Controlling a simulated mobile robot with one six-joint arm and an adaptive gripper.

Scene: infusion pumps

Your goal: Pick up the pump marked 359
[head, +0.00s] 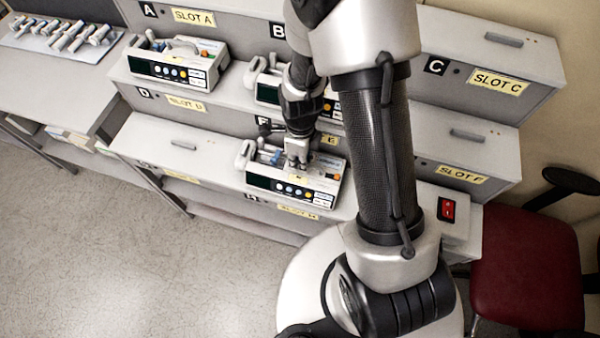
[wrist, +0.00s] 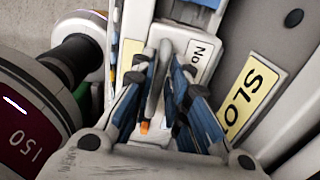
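A white pump (head: 316,185) with a dark front panel, coloured buttons and an orange knob sits on the lower shelf. My gripper (head: 297,164) points down onto its top, among its fittings. In the wrist view, the fingers of my gripper (wrist: 161,82) stand on either side of a grey handle-like bar (wrist: 153,85). Whether they press on it I cannot tell. A white label (wrist: 202,55) beginning "No" shows beyond them, its number cut off. I cannot read a 359 on any pump. A second pump (head: 172,69) stands on the upper left shelf.
Another pump (head: 266,92) stands on the middle shelf, partly behind my arm. A red switch (head: 447,209) and a dark red chair (head: 525,265) are at right.

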